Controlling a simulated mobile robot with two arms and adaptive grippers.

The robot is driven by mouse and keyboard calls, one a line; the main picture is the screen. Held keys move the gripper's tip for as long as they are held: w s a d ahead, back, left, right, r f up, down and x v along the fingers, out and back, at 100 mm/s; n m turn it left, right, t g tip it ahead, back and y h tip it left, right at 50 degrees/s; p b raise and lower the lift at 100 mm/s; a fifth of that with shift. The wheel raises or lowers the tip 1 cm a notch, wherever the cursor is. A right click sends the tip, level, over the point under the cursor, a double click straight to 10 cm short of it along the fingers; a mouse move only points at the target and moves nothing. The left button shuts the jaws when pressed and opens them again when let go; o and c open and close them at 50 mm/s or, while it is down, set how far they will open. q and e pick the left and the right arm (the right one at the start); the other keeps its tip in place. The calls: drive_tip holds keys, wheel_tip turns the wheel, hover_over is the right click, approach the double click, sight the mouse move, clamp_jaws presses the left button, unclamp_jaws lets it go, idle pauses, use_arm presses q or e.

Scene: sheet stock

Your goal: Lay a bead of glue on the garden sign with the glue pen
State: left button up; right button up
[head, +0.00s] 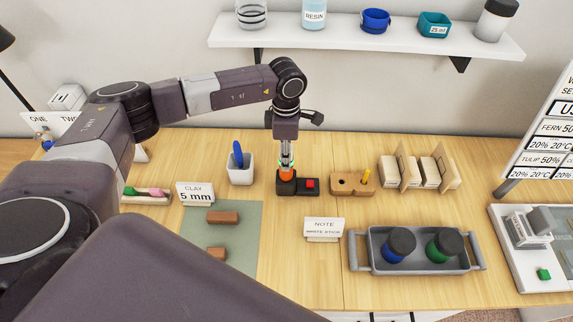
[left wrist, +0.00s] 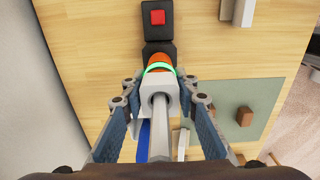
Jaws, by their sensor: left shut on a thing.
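The glue pen (head: 287,173) seems to be the orange-tipped tool with a glowing green ring and pale body. It stands upright, tip down, in a black dock (head: 286,188) with a red button. My left gripper (head: 286,155) is above the dock, shut on the pen's body. In the left wrist view, the fingers (left wrist: 160,90) flank the pale body, and the pen's orange end (left wrist: 159,60) meets the dock (left wrist: 158,20). I cannot tell for certain which thing is the garden sign. My right gripper is not in view.
A white cup (head: 240,171) with a blue tool stands left of the dock. A wooden block (head: 353,190) and upright wooden pieces (head: 402,172) stand right. A green mat (head: 235,240) holds brown blocks. A grey tray (head: 425,268) holds two jars. Signs (head: 324,227) stand among them.

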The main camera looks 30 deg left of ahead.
use_arm(q)
drive_tip(key=shift+r, duration=0.2)
drive_tip(key=shift+r+p, duration=0.95)
drive_tip(key=shift+r, duration=0.55)
drive_tip(key=shift+r+p, duration=0.75)
drive_tip(key=shift+r, duration=0.7)
drive_tip(key=shift+r+p, duration=0.65)
drive_tip(key=shift+r, duration=0.55)
drive_tip(key=o, duration=0.4)
drive_tip(key=c, duration=0.4)
drive_tip(key=shift+a, duration=0.1)
